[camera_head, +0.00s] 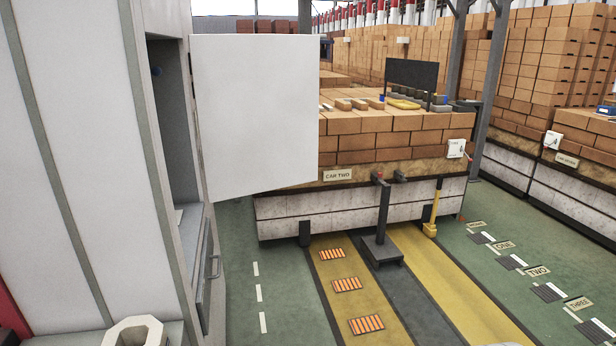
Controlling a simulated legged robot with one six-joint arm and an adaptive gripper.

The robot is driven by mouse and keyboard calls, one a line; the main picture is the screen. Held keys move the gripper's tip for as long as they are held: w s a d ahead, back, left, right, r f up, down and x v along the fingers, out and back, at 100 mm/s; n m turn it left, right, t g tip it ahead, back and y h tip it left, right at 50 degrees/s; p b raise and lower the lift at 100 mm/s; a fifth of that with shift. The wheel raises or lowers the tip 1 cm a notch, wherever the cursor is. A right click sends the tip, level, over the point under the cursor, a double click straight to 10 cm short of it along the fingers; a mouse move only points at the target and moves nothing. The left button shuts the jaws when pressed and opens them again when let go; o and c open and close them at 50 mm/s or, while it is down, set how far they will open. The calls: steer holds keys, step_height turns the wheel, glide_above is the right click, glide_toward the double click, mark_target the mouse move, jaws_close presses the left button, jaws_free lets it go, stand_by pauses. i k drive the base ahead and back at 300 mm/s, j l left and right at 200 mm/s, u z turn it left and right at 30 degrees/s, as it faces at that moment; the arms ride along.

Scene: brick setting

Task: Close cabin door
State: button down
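A large white cabin (60,170) with grey vertical strips fills the left side of the view. Its white rectangular door (256,115) stands open, swung out to the right of the dark opening (172,120). A lower grey panel (205,280) with a handle (214,266) sits beneath the opening. The inside of the cabin is mostly hidden. My gripper does not show in this view.
A brick-loaded car labelled CAR TWO (337,175) stands behind the door. A dark post on a base (382,248) and a yellow post (431,229) stand before it. The green floor (240,285) to the right of the cabin is clear. More brick stacks (560,60) stand at the right.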

mark_target(257, 96)
steer(key=i+j+z, duration=0.15)
steer(key=i+z, duration=0.2)
steer(key=i, duration=1.95)
steer(key=i+l+u, duration=0.1)
steer(key=i, duration=0.7)
steer(key=i+u, duration=0.2)
steer(key=i, duration=0.65)
